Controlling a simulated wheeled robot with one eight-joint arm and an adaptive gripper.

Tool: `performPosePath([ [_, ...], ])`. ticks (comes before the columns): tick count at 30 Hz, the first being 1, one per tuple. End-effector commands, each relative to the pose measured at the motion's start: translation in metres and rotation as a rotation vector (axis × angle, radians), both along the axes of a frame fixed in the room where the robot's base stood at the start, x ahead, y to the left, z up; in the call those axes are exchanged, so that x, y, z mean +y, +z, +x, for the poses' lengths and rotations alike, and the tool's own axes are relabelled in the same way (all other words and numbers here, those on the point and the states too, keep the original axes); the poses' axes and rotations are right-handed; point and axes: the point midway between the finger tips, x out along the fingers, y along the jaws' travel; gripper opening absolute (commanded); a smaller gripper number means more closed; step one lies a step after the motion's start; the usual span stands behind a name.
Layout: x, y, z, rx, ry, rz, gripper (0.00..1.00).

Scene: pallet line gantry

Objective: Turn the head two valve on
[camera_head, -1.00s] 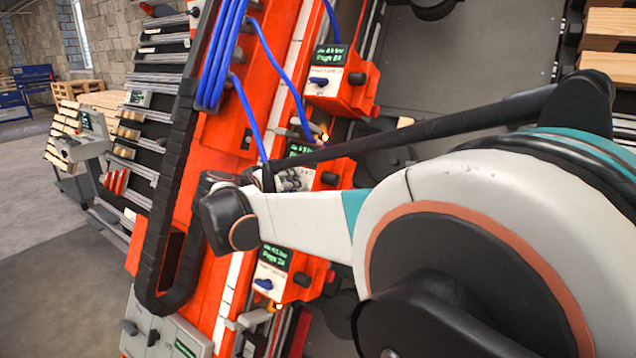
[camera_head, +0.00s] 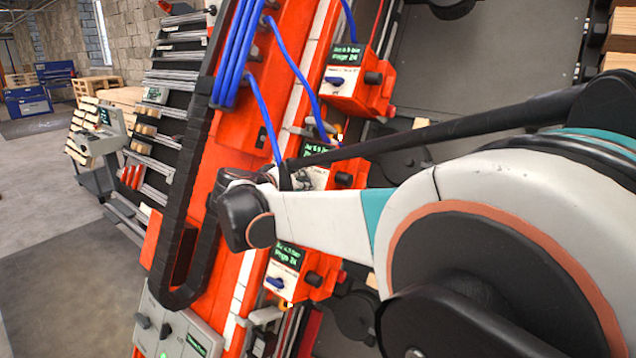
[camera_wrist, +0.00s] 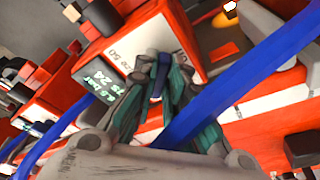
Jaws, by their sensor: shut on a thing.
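Three red print heads with green-lit displays and blue valve knobs sit along the orange gantry beam. The middle print head (camera_head: 343,174) is partly hidden behind my arm. In the wrist view its white face (camera_wrist: 150,40) and green display (camera_wrist: 97,82) show close up. My gripper (camera_wrist: 160,75) is shut on the small blue valve knob (camera_wrist: 157,92), mostly hidden between the fingertips. In the head view my gripper (camera_head: 308,178) is at the middle head, largely covered by my wrist. The knob's exact angle cannot be told.
A blue hose (camera_wrist: 225,88) crosses close in front of my fingers. The upper head (camera_head: 352,85) and lower head (camera_head: 293,270) flank the middle one. A black cable chain (camera_head: 187,200) runs down the beam. A grey control panel (camera_head: 180,330) stands at lower left.

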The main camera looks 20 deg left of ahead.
Motion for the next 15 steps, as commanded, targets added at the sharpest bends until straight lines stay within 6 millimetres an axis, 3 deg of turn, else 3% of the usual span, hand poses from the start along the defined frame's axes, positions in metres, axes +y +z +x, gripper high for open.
performPosePath([
  [15,-0.0015,0.0041,-0.0001,0.140,0.194,-0.334,0.00],
])
